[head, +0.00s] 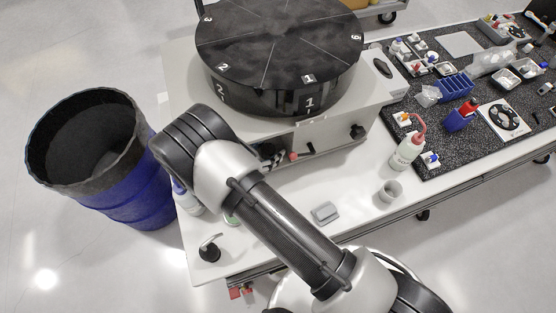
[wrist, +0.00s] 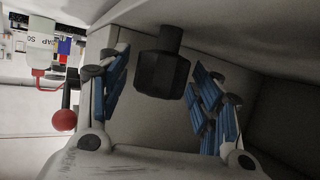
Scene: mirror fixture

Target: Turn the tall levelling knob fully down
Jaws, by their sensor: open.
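A black faceted knob (wrist: 162,72) on a short neck shows in the wrist view, set against a pale panel. It appears to be the levelling knob; its height setting cannot be told. My gripper (wrist: 160,98) is open, with blue-padded fingers to the left and right of the knob. I see gaps on both sides, so the fingers look apart from it. In the head view my forearm hides the gripper and this knob, under the white housing (head: 325,133) that bears the black numbered carousel (head: 280,50).
A red ball-ended lever (wrist: 64,119) stands close left of my gripper in the wrist view. Another black knob (head: 357,131) is on the housing's front. A wash bottle (head: 408,151), a cup (head: 389,192) and a grey block (head: 325,212) stand nearby. A blue bin (head: 135,207) is at left.

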